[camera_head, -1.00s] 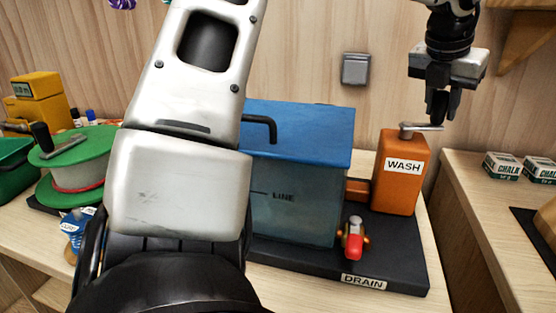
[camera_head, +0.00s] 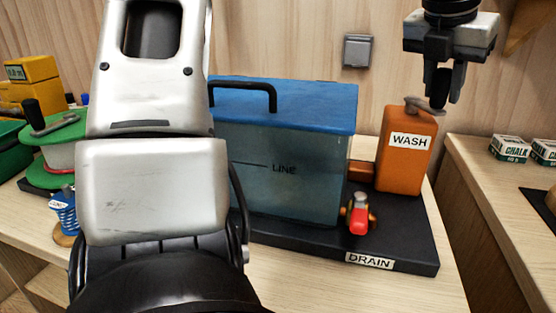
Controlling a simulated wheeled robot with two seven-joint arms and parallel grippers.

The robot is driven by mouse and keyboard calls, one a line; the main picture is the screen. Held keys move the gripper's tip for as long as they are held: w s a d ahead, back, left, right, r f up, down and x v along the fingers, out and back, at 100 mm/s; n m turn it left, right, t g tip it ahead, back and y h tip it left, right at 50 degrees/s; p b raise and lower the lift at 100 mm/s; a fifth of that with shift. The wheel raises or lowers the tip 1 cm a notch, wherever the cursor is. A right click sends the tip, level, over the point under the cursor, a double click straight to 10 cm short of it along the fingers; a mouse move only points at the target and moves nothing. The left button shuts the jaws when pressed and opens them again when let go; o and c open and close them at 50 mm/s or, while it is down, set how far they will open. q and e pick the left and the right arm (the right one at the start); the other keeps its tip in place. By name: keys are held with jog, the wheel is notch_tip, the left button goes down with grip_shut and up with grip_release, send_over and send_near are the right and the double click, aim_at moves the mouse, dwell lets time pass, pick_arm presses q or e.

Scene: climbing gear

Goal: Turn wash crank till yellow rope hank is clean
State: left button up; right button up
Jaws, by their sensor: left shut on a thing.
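The orange wash box (camera_head: 403,155), labelled WASH, stands at the right end of a black base. Its grey crank arm (camera_head: 420,104) on top points right and toward me. My left gripper (camera_head: 443,98) comes down from above and is shut on the crank's dark handle, which the fingers partly hide. The tank (camera_head: 290,185) with a blue lid (camera_head: 300,105) stands left of the wash box. Its wall is murky blue-grey with a LINE mark, and I cannot make out a yellow rope hank inside. My right gripper is not in view.
A red-handled drain tap (camera_head: 358,217) sticks out in front of the tank, above the DRAIN label. My large arm link covers the tank's left side. A green reel (camera_head: 60,140) and a blue coil (camera_head: 64,212) stand left. Chalk boxes (camera_head: 510,149) lie on the right counter.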

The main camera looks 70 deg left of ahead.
pick_arm(q)
jog(key=o, duration=1)
jog(key=shift+o, duration=0.2)
jog(key=p+v, duration=0.2)
jog(key=v, duration=1.4)
jog(key=shift+p, duration=0.4)
jog(key=shift+d, duration=0.1)
